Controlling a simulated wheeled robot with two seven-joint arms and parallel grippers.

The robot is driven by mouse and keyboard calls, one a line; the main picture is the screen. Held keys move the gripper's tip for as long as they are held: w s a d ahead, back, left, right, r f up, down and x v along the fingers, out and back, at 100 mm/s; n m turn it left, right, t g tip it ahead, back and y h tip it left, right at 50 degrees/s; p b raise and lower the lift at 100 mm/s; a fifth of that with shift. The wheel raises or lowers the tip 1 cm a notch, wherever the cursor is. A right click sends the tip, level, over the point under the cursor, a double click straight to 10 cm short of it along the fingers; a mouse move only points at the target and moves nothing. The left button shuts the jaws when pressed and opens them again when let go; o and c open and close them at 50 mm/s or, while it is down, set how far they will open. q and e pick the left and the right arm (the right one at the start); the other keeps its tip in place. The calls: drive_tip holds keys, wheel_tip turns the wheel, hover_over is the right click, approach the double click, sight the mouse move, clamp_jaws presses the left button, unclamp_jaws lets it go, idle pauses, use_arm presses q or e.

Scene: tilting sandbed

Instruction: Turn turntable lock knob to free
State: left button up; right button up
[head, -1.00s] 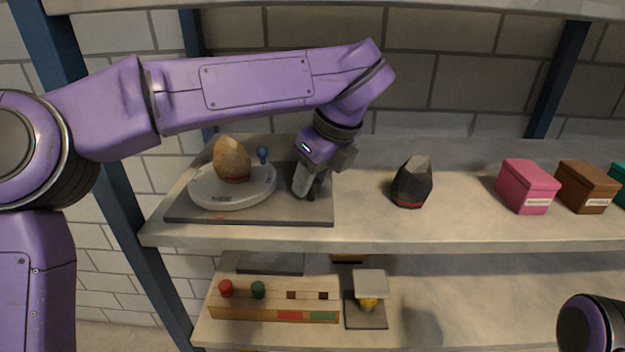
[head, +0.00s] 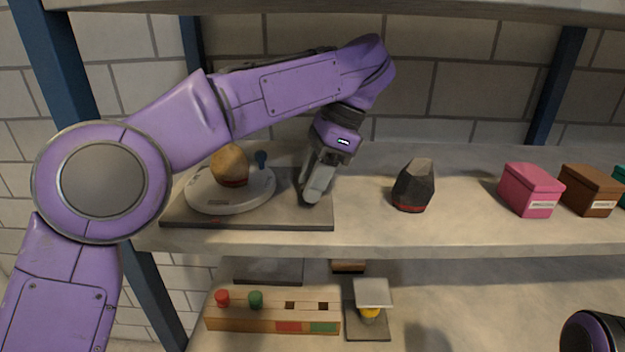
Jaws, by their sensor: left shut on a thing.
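The white round turntable (head: 207,199) lies on a dark grey base plate (head: 290,222) on the upper shelf. A tan rock (head: 230,167) with a red band near its foot sits on it. My left gripper (head: 308,198) reaches down over the right part of the plate, apart from the turntable disc. Its jaws are shut on the lock knob, which the fingers almost wholly hide, so its angle cannot be read. My right gripper is outside the view; only part of my right arm shows at the lower right.
A black rock with a red band (head: 413,187) stands right of the plate, with free shelf between. Pink (head: 530,190) and brown (head: 590,191) boxes stand farther right. Below are a wooden block with pegs (head: 262,319) and a small stand (head: 371,293).

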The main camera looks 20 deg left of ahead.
use_arm(q)
drive_tip(key=n, duration=0.2)
drive_tip(key=n+g, duration=0.1)
drive_tip(key=shift+r+n+h+p, duration=0.2)
drive_tip(key=shift+n+h+p, duration=0.1)
drive_tip(key=shift+n+h, duration=0.1)
drive_tip(key=shift+w+a+n+g+h+p, duration=0.1)
drive_tip(key=shift+n+g+h+p, duration=0.15)
drive_tip(key=shift+n, duration=0.7)
drive_tip(key=shift+w+a+n+g+h+p, duration=0.15)
drive_tip(key=shift+n+h, duration=0.2)
drive_tip(key=shift+n, duration=0.6)
drive_tip(key=shift+s+d, duration=0.1)
drive_tip(key=o, duration=1)
drive_tip(key=shift+f, duration=0.1)
drive_tip(key=shift+d, duration=0.1)
